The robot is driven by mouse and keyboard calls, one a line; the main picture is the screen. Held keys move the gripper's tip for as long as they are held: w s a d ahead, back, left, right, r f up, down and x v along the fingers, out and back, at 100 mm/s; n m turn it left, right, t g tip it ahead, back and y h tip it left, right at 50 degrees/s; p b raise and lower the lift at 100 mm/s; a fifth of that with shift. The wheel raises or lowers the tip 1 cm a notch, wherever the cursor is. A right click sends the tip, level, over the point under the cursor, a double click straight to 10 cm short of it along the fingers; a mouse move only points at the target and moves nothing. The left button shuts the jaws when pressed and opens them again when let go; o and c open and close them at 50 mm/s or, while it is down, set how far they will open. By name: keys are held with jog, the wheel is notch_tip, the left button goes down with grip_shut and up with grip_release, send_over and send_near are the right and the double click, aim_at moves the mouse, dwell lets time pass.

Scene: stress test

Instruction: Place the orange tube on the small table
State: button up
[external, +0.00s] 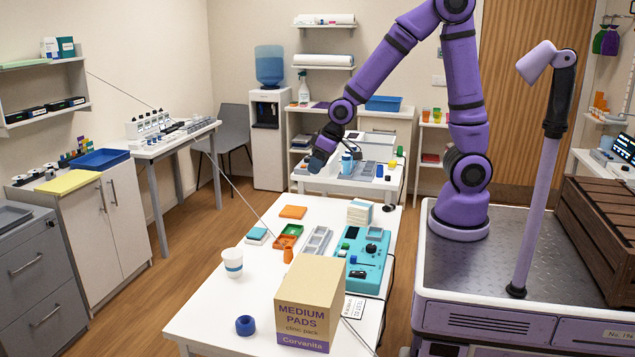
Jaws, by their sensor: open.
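A small orange tube (288,255) stands upright on the near white table (205,312), just behind the cardboard box. A smaller white table (335,186) stands farther back and carries trays, a blue cup and small items. I cannot tell for certain which one is meant by the small table. My gripper (317,162) is open and hangs above the gap near the left front edge of the farther table. It is well above and behind the tube, with nothing visible in it. Its fingertips are small and dark here.
A cardboard box (308,300) partly blocks the near table's front. A white cup (232,262), blue ring (245,325), orange and green trays (287,236), grey tray (317,241) and teal device (362,262) surround the tube.

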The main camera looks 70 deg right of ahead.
jog(key=s+a+x, duration=0.1)
jog(key=x, duration=1.1)
jog(key=h, duration=0.1)
send_near(286, 252)
jog(key=shift+d+f, duration=0.4)
jog(key=shift+d, duration=0.4)
jog(key=x, duration=0.5)
jog(key=shift+f, duration=0.2)
jog(key=shift+x, duration=2.65)
jog(key=shift+w, duration=0.15)
jog(key=shift+r, duration=0.1)
jog(key=c, duration=1.1)
jog(key=shift+o, duration=0.2)
jog(key=shift+r, duration=0.1)
